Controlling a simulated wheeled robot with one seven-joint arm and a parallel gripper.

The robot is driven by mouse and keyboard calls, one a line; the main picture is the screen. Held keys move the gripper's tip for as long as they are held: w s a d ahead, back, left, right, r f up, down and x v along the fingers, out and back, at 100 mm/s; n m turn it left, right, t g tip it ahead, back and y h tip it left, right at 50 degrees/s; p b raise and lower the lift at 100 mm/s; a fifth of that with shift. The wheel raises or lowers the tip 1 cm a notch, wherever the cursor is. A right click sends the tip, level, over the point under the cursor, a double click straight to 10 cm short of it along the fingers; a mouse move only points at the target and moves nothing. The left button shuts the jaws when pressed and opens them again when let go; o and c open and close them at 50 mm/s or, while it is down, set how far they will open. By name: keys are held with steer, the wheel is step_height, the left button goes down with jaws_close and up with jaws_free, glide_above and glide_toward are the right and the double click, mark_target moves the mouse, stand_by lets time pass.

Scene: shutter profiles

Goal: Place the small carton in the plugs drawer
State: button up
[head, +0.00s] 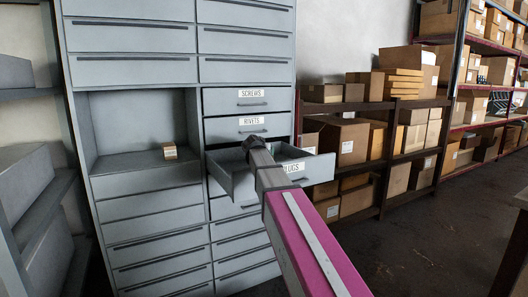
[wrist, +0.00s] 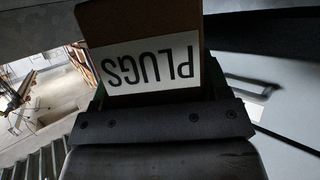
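A small brown carton (wrist: 145,22) with a white PLUGS label, upside down in the wrist view, fills the space between the fingers of my gripper (wrist: 152,85). My gripper appears shut on it. In the head view my gripper (head: 255,146) is over the open plugs drawer (head: 232,178), near its back, and the arm hides any carton there. The drawer is pulled out of the grey cabinet, its label partly covered by my arm. I cannot tell how far the carton is above the drawer floor.
Another small carton (head: 169,151) stands in the open cabinet bay (head: 125,163) to the left. The shut rivets drawer (head: 250,125) and screws drawer (head: 250,99) are just above the open one. A rack (head: 384,141) with boxes stands to the right.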

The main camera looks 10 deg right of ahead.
steer(key=o, duration=0.3)
steer(key=shift+r, duration=0.5)
steer(key=v, duration=1.2)
steer(key=shift+r, duration=0.2)
